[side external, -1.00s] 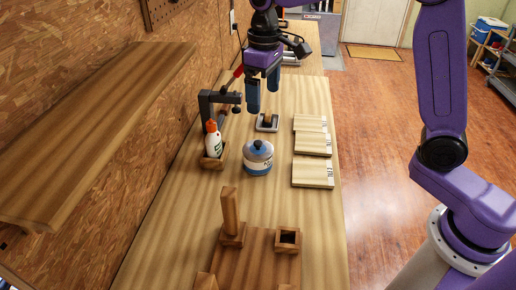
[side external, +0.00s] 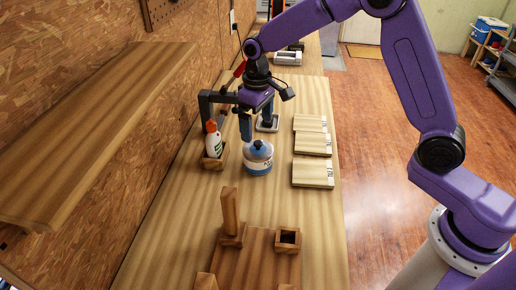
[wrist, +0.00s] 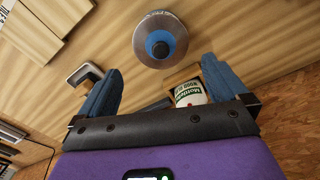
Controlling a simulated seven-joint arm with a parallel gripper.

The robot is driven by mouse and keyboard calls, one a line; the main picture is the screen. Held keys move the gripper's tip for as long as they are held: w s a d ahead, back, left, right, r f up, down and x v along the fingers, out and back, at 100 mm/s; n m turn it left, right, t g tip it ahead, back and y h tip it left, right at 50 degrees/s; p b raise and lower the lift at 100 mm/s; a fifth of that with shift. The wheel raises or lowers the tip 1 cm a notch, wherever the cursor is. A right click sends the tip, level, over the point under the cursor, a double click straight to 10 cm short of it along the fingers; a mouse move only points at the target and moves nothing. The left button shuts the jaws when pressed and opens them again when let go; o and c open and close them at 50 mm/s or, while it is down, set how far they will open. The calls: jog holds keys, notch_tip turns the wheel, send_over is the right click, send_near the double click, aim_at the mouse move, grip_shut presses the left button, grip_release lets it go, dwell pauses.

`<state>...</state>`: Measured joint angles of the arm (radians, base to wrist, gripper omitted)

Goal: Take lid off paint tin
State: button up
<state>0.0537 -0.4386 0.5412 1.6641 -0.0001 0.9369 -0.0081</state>
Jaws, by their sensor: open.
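The paint tin (side external: 257,166) stands upright on the workbench, white and blue with a label. Its lid (side external: 258,149) is on top, with a blue centre and a dark knob; in the wrist view the lid (wrist: 160,44) is seen from above, beyond the fingertips. My gripper (side external: 256,128) is open and empty, pointing down just behind and above the tin, apart from it. In the wrist view its two blue fingers are spread wide, and the lid lies ahead of the gap between them (wrist: 165,85).
A glue bottle (side external: 213,141) with an orange cap stands in a wooden holder left of the tin, close to my gripper. A dark clamp (side external: 207,103) rises behind it. Labelled boards (side external: 313,173) lie right. A wooden rack (side external: 256,262) with a peg stands in front.

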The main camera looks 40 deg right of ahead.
aim_at(258, 142)
jog(key=shift+s+f, duration=0.15)
jog(key=shift+f, duration=3.1)
jog(key=shift+c, duration=0.3)
jog(key=c, duration=0.7)
